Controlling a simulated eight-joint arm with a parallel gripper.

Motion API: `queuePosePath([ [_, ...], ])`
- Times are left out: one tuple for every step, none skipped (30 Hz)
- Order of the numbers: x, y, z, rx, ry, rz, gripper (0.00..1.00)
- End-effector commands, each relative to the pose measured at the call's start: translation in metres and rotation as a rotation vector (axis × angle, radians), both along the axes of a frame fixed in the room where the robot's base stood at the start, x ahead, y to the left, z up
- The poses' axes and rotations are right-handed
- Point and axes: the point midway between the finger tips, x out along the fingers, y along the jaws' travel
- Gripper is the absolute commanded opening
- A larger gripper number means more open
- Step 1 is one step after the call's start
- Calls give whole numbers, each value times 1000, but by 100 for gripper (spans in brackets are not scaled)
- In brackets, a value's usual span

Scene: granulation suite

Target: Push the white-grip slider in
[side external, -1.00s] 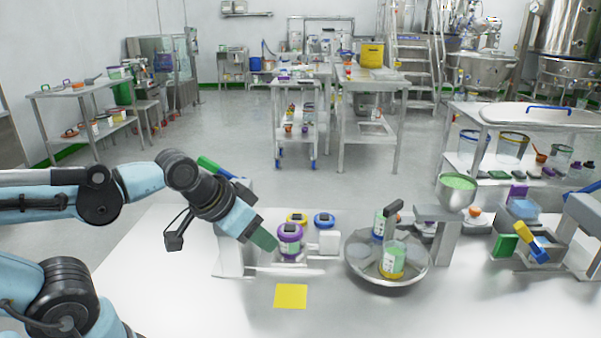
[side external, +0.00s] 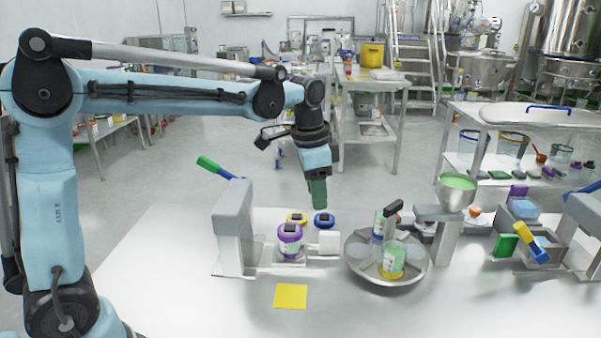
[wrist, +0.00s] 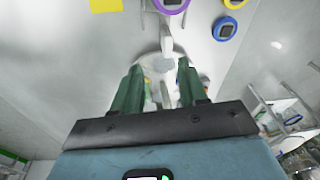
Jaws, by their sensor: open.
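The slider's white block-shaped grip (side external: 329,242) stands at the right end of a low white slide beside the grey press stand (side external: 234,225). My gripper (side external: 318,206) points down, above and apart from the grip. In the wrist view my gripper (wrist: 157,68) shows two green fingers spread apart with nothing held. A white piece that looks like the grip (wrist: 166,42) shows beyond the fingertips, below the purple jar (wrist: 170,5).
A round metal turntable (side external: 390,283) with jars stands just right of the slider. A yellow square (side external: 291,296) lies in front. A steel funnel (side external: 457,190) stands farther right. The front table area is mostly clear.

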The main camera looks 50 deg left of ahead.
Motion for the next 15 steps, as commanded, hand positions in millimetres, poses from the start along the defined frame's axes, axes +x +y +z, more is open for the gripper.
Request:
queuePosePath([
  [11,0,-4,5,29,-36,43],
  [16,0,-7,8,47,-57,43],
  [22,0,-11,10,66,-82,43],
  [26,-1,-13,12,81,-100,43],
  [30,-1,-16,13,93,-117,43],
  [33,-1,-19,14,110,-137,43],
  [36,-1,-21,14,119,-151,43],
  [38,-1,-22,15,128,-161,43],
  [40,-1,-24,15,138,-174,43],
  [41,-1,-25,16,143,-181,43],
  [43,-1,-27,16,147,-186,43],
  [43,-1,-28,15,151,-191,43],
  [44,-1,-29,16,153,-194,43],
  [44,-1,-30,16,154,-196,43],
  [44,-1,-33,16,156,-197,43],
])
